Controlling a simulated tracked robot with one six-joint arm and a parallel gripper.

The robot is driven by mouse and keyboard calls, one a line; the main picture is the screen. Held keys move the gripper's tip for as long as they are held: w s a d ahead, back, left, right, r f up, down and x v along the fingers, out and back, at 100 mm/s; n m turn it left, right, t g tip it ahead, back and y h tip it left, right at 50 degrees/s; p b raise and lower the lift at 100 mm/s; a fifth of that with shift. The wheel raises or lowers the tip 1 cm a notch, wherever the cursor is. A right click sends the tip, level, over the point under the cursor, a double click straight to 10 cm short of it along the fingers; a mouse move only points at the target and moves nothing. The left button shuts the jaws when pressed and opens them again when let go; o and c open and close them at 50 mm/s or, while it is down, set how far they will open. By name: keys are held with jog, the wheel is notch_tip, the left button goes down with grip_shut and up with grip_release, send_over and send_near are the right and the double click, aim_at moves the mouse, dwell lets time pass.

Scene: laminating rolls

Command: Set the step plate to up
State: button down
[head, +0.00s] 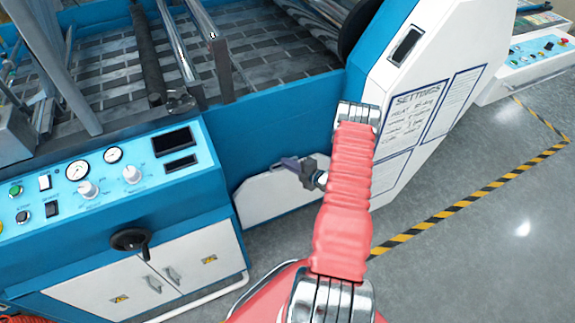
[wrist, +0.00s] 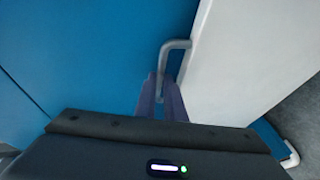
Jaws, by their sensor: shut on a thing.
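The step plate (head: 282,200) is the white panel low on the machine's blue side, between the control cabinet and the white settings panel. In the wrist view the white plate (wrist: 250,55) fills the upper right, with a grey bar handle (wrist: 176,44) at its left edge. My gripper (head: 288,163) is at the plate's upper edge in the head view. Its purple fingers (wrist: 163,100) are shut on the handle. The fingertips and the handle's lower end partly hide each other. I cannot tell the plate's exact tilt.
A blue control cabinet (head: 110,210) with gauges, knobs and a black handle stands at left. The white settings panel (head: 425,90) stands close at right. Grey floor with a striped line (head: 475,205) is open at right.

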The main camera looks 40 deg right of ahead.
jog(key=shift+f, duration=0.1)
jog(key=shift+s+a+f, duration=0.1)
jog(key=shift+s+a, duration=0.05)
jog(key=shift+s, duration=0.45)
jog(key=shift+s+a+f, duration=0.1)
jog(key=shift+s+a, duration=0.05)
jog(key=shift+s, duration=0.4)
jog(key=c, duration=1.8)
grip_release()
jog(key=shift+c, duration=0.2)
jog(key=shift+r, duration=0.1)
jog(key=v, duration=1.3)
jog(key=shift+s+r, duration=0.2)
jog(key=shift+s, duration=0.1)
jog(key=shift+d, duration=0.1)
